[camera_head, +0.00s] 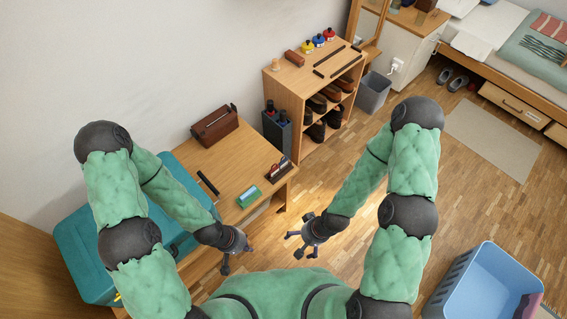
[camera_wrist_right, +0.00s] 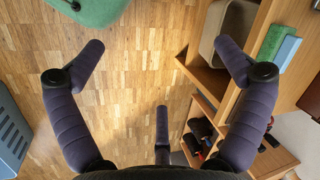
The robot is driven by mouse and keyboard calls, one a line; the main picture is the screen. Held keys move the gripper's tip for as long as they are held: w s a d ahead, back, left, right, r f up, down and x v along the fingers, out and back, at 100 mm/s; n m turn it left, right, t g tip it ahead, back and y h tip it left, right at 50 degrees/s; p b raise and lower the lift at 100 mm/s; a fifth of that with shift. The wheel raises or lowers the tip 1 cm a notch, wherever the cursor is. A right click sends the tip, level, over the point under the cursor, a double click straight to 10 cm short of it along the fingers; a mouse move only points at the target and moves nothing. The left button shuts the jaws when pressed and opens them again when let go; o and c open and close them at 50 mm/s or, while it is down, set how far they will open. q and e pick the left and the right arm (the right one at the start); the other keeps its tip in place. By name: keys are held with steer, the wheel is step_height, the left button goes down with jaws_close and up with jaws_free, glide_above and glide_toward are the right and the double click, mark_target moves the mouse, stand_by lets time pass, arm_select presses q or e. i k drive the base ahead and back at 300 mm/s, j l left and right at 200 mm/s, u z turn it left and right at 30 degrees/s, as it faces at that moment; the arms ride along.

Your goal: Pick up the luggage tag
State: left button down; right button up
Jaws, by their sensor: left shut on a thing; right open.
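I cannot make out a luggage tag in either view. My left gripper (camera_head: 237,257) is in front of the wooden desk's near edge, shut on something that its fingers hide. My right gripper (camera_head: 301,243) is open and empty, to the right of the left one and above the floor.
A teal suitcase (camera_head: 83,255) is at left. A shoe shelf (camera_head: 299,83) stands behind; a blue basket (camera_head: 482,284) is at lower right.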

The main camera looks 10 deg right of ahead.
mark_target(282, 163)
steer(key=l+u, duration=0.25)
steer(key=l, duration=0.45)
steer(key=l+u, duration=0.3)
steer(key=l, duration=0.45)
steer(key=u, duration=1.15)
